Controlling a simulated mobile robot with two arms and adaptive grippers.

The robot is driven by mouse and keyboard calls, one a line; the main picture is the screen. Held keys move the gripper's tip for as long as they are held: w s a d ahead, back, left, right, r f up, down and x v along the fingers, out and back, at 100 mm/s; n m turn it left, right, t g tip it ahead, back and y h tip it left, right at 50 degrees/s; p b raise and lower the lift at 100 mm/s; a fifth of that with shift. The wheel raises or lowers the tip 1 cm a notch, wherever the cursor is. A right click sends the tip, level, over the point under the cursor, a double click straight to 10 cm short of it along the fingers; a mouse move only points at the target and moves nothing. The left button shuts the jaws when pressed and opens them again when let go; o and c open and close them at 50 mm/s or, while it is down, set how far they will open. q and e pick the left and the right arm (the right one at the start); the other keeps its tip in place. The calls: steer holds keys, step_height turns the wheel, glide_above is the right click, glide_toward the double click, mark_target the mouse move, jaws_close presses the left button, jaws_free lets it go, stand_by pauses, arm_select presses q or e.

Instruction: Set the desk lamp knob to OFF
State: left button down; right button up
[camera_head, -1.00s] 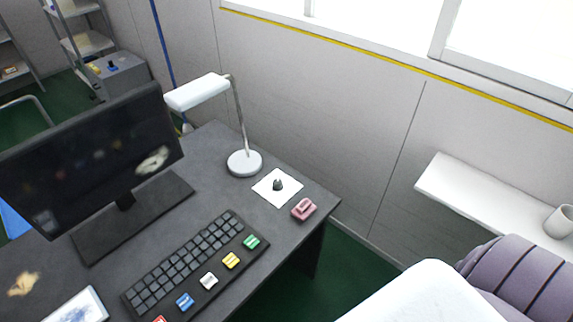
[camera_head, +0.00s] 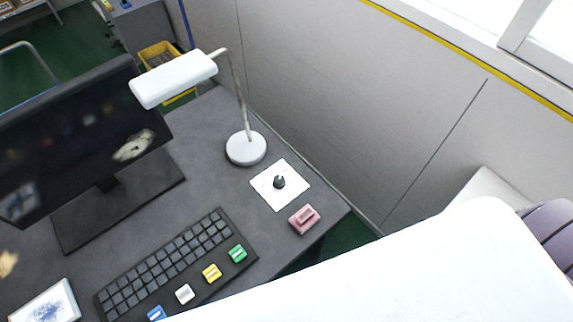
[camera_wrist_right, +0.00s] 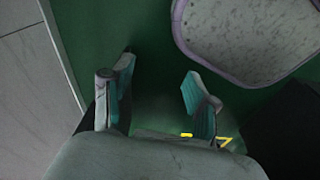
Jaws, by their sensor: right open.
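The desk lamp (camera_head: 246,148) stands on the dark desk with a round white base, a thin stem and a white head. The knob (camera_head: 279,182) is a small dark dial on a white square plate (camera_head: 272,199) to the right of the lamp base. Its setting is too small to read. My right gripper (camera_wrist_right: 155,95) shows in the right wrist view, open, with teal pads apart and nothing between them, above a green floor. A large white part of my arm covers the lower right of the head view. My left gripper is not in view.
A pink block-like item (camera_head: 304,219) sits by the desk's right edge, close to the plate. A monitor (camera_head: 75,150), a keyboard with coloured keys (camera_head: 165,262) and a picture card (camera_head: 47,305) occupy the desk. A wall runs behind. A purple-rimmed seat-like shape (camera_wrist_right: 250,35) is near the right gripper.

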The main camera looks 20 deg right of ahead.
steer(key=w+a+r+t+b, duration=0.1)
steer(key=w+r, duration=0.8)
steer(key=r, duration=0.2)
steer(key=w+a+r+y+b, duration=0.1)
steer(key=w+a+r, duration=0.1)
steer(key=r, duration=0.6)
steer(key=w+a+r+t, duration=0.1)
steer(key=w+a+r, duration=0.15)
steer(key=r, duration=0.55)
steer(key=w+a+r+y+b, duration=0.1)
steer(key=w+a+r, duration=0.15)
steer(key=r, duration=0.45)
steer(key=w+a+r+y, duration=0.1)
steer(key=w+a+r, duration=0.1)
steer(key=w+a, duration=0.4)
step_height(320, 180, up, 5)
steer(key=m+g+h, duration=0.3)
steer(key=m, duration=0.4)
glide_above(279, 179)
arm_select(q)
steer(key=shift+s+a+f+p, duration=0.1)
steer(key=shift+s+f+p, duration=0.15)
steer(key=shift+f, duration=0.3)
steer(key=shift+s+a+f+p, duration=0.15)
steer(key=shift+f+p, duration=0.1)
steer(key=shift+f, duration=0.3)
arm_select(e)
step_height(279, 179, down, 14)
steer(key=shift+r, duration=0.25)
